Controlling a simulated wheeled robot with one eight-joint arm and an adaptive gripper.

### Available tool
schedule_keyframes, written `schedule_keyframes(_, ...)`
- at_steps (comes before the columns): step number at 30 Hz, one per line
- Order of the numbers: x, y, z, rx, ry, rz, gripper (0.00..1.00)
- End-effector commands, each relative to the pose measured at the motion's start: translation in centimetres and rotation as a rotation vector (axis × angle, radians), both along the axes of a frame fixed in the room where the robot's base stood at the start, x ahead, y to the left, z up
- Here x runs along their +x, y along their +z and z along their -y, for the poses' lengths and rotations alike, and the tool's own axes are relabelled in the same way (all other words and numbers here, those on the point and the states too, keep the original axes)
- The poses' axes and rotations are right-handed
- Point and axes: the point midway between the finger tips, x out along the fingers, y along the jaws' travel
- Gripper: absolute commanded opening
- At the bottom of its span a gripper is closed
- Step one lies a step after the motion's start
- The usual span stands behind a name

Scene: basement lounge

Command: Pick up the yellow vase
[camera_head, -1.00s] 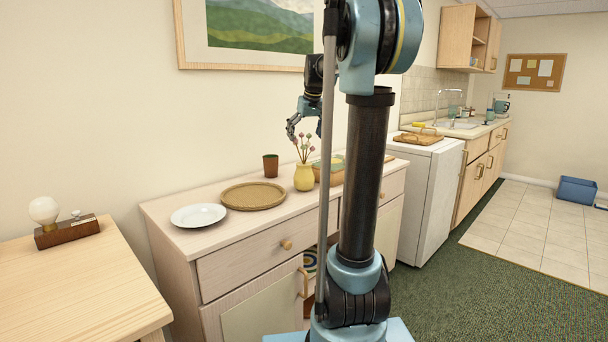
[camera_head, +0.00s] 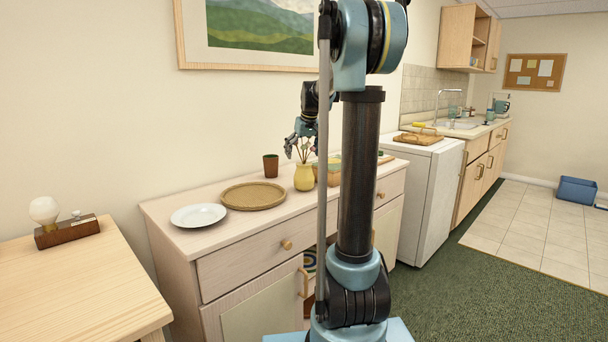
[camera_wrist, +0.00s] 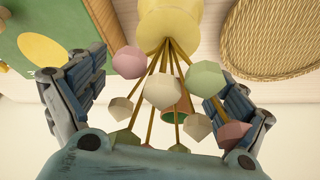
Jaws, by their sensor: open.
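The yellow vase (camera_head: 304,178) stands upright on the pale sideboard (camera_head: 225,246) and holds several thin stems with round pink, cream and green heads. In the wrist view the vase (camera_wrist: 170,22) is at the top centre, with its stems pointing toward my gripper. My gripper (camera_head: 297,148) is just above the vase, around the flower heads. In the wrist view my open gripper (camera_wrist: 155,95) has one finger on each side of the flower heads. The fingers are short of the vase body. Part of the stems is hidden behind the gripper in the head view.
A brown cup (camera_head: 271,165) stands behind and left of the vase. A round woven tray (camera_head: 253,196) and a white plate (camera_head: 198,215) lie to the left.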

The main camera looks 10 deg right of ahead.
Motion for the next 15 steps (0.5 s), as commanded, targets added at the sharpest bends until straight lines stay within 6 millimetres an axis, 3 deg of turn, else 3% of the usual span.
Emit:
schedule_keyframes(2,0.0,0.01,0.0,0.0,0.0,0.0,0.92)
schedule_keyframes(12,-0.01,0.01,0.02,0.0,0.0,0.0,0.17)
schedule_keyframes(15,-0.02,0.01,0.03,0.0,0.0,0.0,0.15)
